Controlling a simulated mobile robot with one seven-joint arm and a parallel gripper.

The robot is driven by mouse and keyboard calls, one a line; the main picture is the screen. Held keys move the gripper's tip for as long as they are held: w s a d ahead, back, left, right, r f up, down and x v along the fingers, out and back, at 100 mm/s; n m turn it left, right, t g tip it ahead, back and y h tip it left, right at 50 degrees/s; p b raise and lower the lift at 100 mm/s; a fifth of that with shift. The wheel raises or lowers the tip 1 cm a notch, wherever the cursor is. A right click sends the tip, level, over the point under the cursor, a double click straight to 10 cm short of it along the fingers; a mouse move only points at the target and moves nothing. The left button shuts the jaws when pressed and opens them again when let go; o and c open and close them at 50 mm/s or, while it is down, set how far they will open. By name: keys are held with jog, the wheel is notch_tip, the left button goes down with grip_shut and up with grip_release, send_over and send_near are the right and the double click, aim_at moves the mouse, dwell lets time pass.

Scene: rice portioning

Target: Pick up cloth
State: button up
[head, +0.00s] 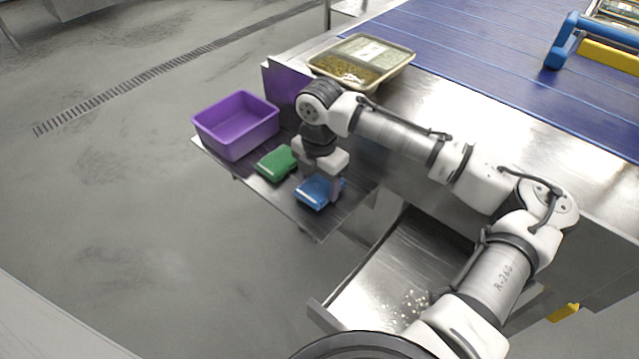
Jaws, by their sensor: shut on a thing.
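A folded blue cloth (314,193) lies on a small metal side shelf, near its front end. My gripper (328,193) points down at it from above and is shut on the cloth's right part. The fingertips are small in view, and the arm hides some of the shelf behind them. A folded green cloth (277,163) lies on the same shelf, just left of and behind the blue one, apart from my gripper.
A purple bin (236,125) stands at the shelf's left end. A tray of food (361,62) sits on the steel counter behind my arm, beside a blue conveyor belt (470,40). A lower metal tray (375,290) holds scattered white grains.

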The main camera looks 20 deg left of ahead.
aim_at(321, 185)
notch_tip(321, 185, up, 19)
jog(key=shift+r+p, duration=0.15)
jog(key=shift+p, duration=0.25)
jog(key=o, duration=0.4)
jog(key=shift+c, duration=1.5)
jog(key=shift+d, duration=0.15)
